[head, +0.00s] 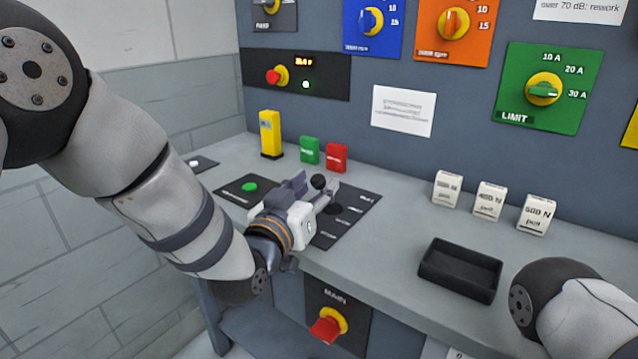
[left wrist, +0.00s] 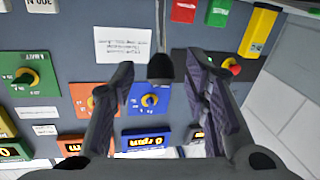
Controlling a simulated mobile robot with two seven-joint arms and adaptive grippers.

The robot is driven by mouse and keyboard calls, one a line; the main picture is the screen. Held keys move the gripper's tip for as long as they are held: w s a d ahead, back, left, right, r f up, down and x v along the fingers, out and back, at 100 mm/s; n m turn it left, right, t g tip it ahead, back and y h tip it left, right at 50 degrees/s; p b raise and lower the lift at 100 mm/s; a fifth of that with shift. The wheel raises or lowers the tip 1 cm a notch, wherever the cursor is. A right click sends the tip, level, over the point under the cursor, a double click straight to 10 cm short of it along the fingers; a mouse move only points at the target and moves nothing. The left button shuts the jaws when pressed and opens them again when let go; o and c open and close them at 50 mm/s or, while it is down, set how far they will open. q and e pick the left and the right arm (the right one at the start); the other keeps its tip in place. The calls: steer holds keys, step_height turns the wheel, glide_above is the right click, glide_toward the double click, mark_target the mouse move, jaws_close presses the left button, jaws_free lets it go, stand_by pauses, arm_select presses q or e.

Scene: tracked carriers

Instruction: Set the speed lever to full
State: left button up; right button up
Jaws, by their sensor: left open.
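The labels are too small to read surely, and my gripper hides part of the lever's base. My left gripper (head: 316,184) is open, with its fingers on either side of the knob. In the left wrist view the knob (left wrist: 160,68) and its thin stem (left wrist: 161,27) show between the two spread fingers, with gaps on both sides. My right gripper is out of view; only part of my right arm shows at the lower right.
A dark plate with a green button (head: 249,187) lies left of the lever. Yellow (head: 270,134), green (head: 309,150) and red (head: 337,157) blocks stand behind. A black tray (head: 460,270) and three white blocks (head: 489,200) are at right. A red MAIN switch (head: 328,325) is below.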

arm_select(q)
steer(key=shift+x, duration=1.25)
jaws_close()
